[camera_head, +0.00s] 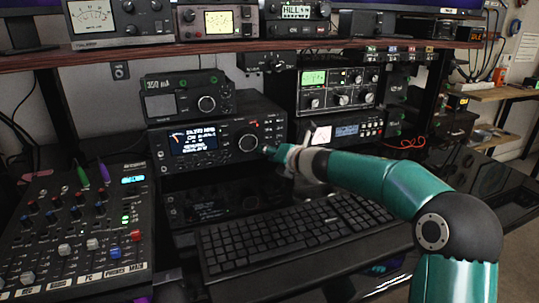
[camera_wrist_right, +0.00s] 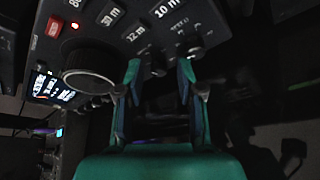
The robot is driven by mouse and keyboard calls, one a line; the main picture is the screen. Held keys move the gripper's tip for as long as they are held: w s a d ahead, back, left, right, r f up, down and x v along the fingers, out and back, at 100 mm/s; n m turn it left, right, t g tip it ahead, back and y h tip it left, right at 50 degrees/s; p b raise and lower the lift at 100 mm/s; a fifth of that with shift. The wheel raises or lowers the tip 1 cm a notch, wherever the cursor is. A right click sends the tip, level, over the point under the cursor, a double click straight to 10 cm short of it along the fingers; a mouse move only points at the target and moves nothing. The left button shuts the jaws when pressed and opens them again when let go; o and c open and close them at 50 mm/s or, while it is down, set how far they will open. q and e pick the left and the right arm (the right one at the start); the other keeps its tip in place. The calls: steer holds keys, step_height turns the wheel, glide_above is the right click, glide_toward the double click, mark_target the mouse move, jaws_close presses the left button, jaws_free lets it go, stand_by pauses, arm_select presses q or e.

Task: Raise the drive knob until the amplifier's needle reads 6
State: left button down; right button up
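My right gripper (camera_head: 270,152) is at the lower right of the front of the black radio (camera_head: 218,157) on the desk. In the right wrist view its two green fingers (camera_wrist_right: 160,70) are apart. A small dark knob (camera_wrist_right: 156,64) shows between the fingertips; I cannot tell whether they touch it. Another small knob (camera_wrist_right: 193,46) is beyond the right finger. I cannot read which knob is the drive knob. Needle meters show on the upper shelf, one at the left (camera_head: 92,14) and one in the middle (camera_head: 219,21); their readings are too small to tell. My left gripper does not show.
The radio's large tuning knob (camera_wrist_right: 90,72) is left of the fingers, and a red button (camera_wrist_right: 54,27) is above it. A keyboard (camera_head: 300,232) lies below the arm. A mixer (camera_head: 75,235) stands at left. More radio units (camera_head: 338,92) stand at right.

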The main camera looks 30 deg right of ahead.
jaws_close()
steer(key=shift+d+f+m+t+y+b, duration=0.1)
steer(key=shift+f+m+t+y+b, duration=0.15)
steer(key=shift+m, duration=0.2)
steer(key=shift+f+m+t+y+b, duration=0.15)
steer(key=shift+m+b, duration=0.15)
steer(key=shift+m, duration=0.15)
steer(key=shift+r+m+y, duration=0.2)
steer(key=shift+m+y, duration=0.1)
steer(key=shift+m, duration=0.4)
steer(key=shift+o, duration=1.2)
jaws_free()
steer(key=v, duration=1.2)
steer(key=shift+s+f, duration=0.1)
steer(key=shift+f, duration=0.2)
